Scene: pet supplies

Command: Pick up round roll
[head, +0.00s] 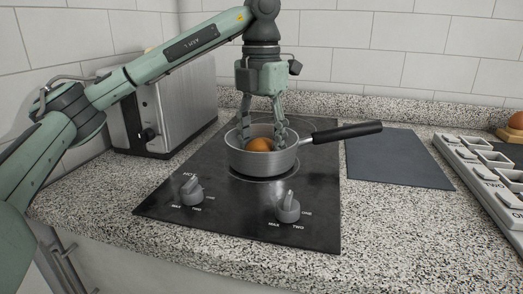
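The round roll (260,145) is orange-brown and sits inside a grey metal pot (262,163) on the cooktop. The pot wall hides its lower part. My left gripper (262,137) comes from above and points straight down into the pot. Its two fingers are spread, one on each side of the roll. I cannot tell whether the fingertips touch the roll. My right gripper is not in view.
The pot's black handle (347,132) points right. A black cooktop (230,215) with two knobs lies under it. A metal toaster (165,110) stands at left. A dark mat (395,160) is bare. A lettered rack (490,180) and another bread-like item (516,121) are at right.

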